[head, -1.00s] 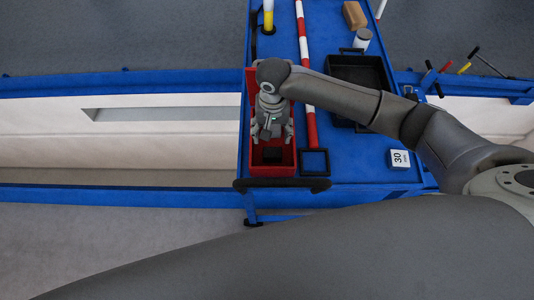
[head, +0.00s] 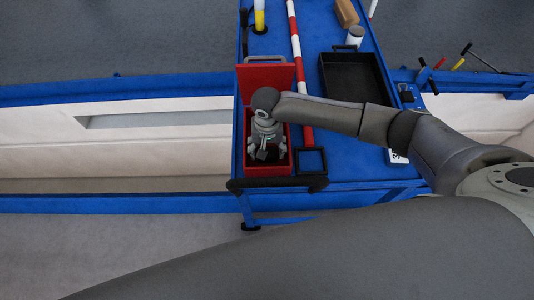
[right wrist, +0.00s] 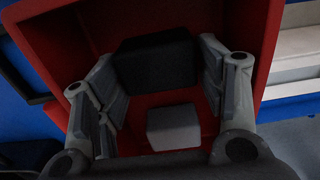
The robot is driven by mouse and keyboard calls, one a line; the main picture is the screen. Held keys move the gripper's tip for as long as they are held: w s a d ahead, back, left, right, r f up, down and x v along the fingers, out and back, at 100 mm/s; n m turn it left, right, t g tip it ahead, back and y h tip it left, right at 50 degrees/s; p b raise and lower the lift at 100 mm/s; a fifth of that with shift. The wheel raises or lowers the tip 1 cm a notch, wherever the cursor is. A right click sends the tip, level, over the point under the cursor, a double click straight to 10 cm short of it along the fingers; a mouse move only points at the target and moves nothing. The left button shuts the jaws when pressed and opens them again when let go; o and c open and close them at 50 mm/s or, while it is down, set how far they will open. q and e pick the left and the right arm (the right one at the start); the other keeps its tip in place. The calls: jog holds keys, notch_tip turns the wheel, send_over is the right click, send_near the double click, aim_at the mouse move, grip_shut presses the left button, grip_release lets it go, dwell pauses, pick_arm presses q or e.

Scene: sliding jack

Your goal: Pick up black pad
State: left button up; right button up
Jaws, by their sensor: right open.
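The black pad (right wrist: 156,62) is a dark block lying in the red box, seen in the right wrist view. The red box (head: 268,168) stands on the blue cart with its lid raised at the back. My right gripper (head: 266,151) reaches down into the box. In the right wrist view its fingers (right wrist: 160,92) are spread open, one on each side of the black block, with nothing held. A smaller grey block (right wrist: 173,127) lies in the box next to the black one, between the fingers. My left gripper is not in view.
The blue cart (head: 345,160) carries a red-and-white pole (head: 300,75) right of the box and a black tray (head: 352,78) further right. A white canister (head: 355,36) and a brown block (head: 345,12) stand behind. The box walls surround my gripper closely.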

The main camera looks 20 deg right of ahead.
jog(key=shift+c, duration=0.5)
jog(key=c, duration=0.7)
